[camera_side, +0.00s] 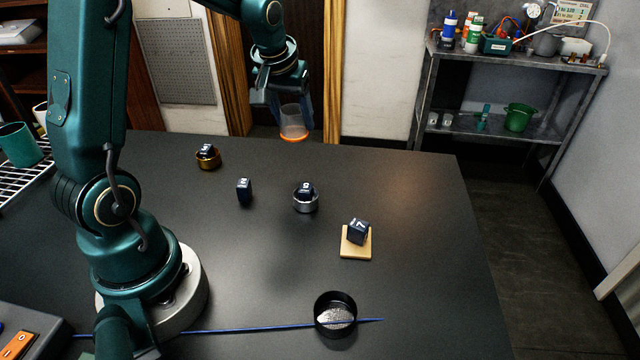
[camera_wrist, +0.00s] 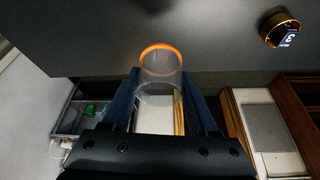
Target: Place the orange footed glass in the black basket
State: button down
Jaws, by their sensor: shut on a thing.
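The orange footed glass (camera_side: 293,122) is a clear cylinder with an orange ring at its lower end. It hangs roughly upright above the table's far edge, clear of the surface. My gripper (camera_side: 290,104) is shut on its upper part. In the wrist view, the glass (camera_wrist: 160,62) sits between the two blue fingers of my gripper (camera_wrist: 159,95), its orange ring pointing away from the palm. A round black container (camera_side: 335,300) with white grainy matter inside stands at the table's front; I cannot tell whether it is the black basket. No other black basket is clearly seen.
Dark numbered blocks sit in a brass bowl (camera_side: 208,160), in a silver bowl (camera_side: 305,204), on a wooden square (camera_side: 356,248) and bare on the table (camera_side: 244,191). A blue rod (camera_side: 250,329) crosses the front. A wire rack (camera_side: 22,174) stands left. The table's right side is clear.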

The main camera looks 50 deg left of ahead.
jog(key=s+d+r+m+h, duration=0.1)
jog(key=s+d+m, duration=0.1)
jog(key=d+m, duration=0.25)
jog(key=s+d+r+m+h, duration=0.1)
jog(key=s+d+m+h, duration=0.15)
jog(key=d, duration=0.35)
jog(key=m, duration=0.4)
send_over(336, 318)
jog(key=shift+h, duration=0.45)
jog(key=shift+f, duration=4.5)
jog(key=shift+f+m, duration=0.1)
jog(key=shift+m, duration=0.2)
jog(key=shift+c, duration=0.8)
grip_release()
